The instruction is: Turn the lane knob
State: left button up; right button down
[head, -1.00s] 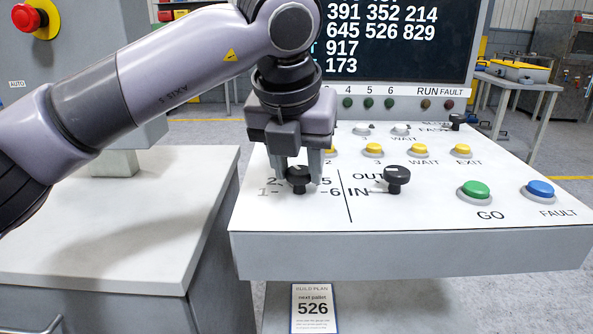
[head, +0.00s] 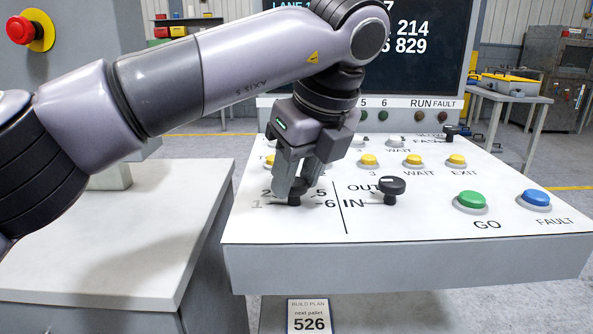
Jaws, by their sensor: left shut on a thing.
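The lane knob (head: 295,200) is a small black knob on the white sloped panel (head: 255,225), with the numbers 1, 2, 5 and 6 printed around it. My left gripper (head: 293,187) comes down on it from above, tilted and twisted, with its fingers shut on the knob's top. The fingers hide part of the knob, so its pointer direction cannot be told. A second black knob (head: 391,187), beside the OUT and IN labels, stands to the right, apart from the gripper. My right gripper is not in view.
A green GO button (head: 469,201) and a blue FAULT button (head: 536,199) are at the panel's right. Several yellow buttons are behind the knobs. A dark screen (head: 440,60) stands behind, partly covered by my left arm. A build plan card (head: 308,316) shows 526.

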aim_at(313, 213)
pick_arm(q)
jog(key=shift+r+n, duration=0.1)
jog(key=shift+n, duration=0.6)
jog(key=shift+w+y, duration=0.1)
jog(key=shift+y, duration=0.2)
jog(key=o, duration=1)
jog(key=shift+o, duration=0.2)
jog(key=p+v, duration=0.2)
jog(key=v, duration=0.5)
